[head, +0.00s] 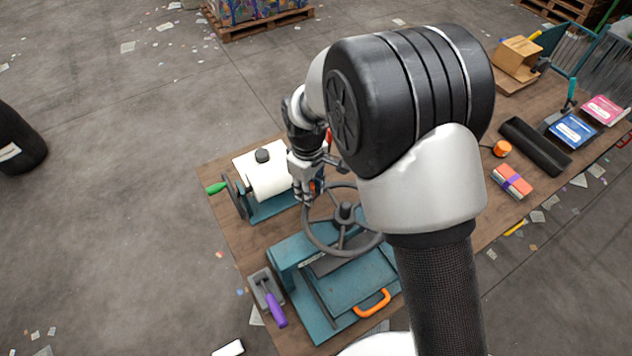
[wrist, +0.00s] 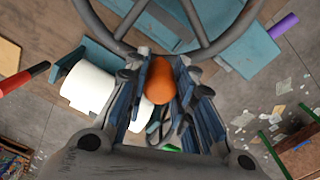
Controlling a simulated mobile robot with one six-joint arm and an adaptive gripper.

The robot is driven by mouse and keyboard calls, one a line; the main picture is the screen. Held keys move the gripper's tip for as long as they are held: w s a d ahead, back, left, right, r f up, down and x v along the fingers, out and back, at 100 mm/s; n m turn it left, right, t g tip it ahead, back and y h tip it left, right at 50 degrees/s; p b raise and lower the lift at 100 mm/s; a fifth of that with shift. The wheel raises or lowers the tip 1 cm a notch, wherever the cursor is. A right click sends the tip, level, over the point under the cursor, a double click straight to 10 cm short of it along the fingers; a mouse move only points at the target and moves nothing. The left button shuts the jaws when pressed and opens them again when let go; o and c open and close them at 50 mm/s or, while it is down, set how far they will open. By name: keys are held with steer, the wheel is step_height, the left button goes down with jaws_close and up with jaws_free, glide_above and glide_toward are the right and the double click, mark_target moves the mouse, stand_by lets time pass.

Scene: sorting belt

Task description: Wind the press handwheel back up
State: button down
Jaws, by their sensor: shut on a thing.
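The press handwheel (head: 344,212) is a dark grey spoked wheel lying flat above the teal press (head: 290,256). Part of its right side is hidden behind my arm. Its rim and spokes show at the top of the wrist view (wrist: 195,25). An orange knob (wrist: 159,80) stands at the wheel's rim. My gripper (head: 309,191) is at the wheel's far left rim, pointing down. It is shut on the knob, which sits between the fingers in the wrist view. In the head view only a little of the knob shows.
A white roll machine (head: 268,178) with a green crank handle (head: 217,187) stands close behind the wheel. A purple-handled tool (head: 276,310) lies left of the press, and an orange handle (head: 372,303) is at its front. Boxes and a black tray (head: 535,146) lie right.

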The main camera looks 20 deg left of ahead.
steer(key=shift+s+n, duration=1.2)
steer(key=shift+s+d+n+b, duration=0.1)
steer(key=shift+s+n+b, duration=0.3)
steer(key=shift+s+n, duration=0.55)
steer(key=c, duration=1.3)
jaws_free()
steer(key=shift+c, duration=0.2)
steer(key=shift+w, duration=0.1)
steer(key=shift+r, duration=0.35)
step_height(320, 180, up, 11)
steer(key=shift+r, duration=0.15)
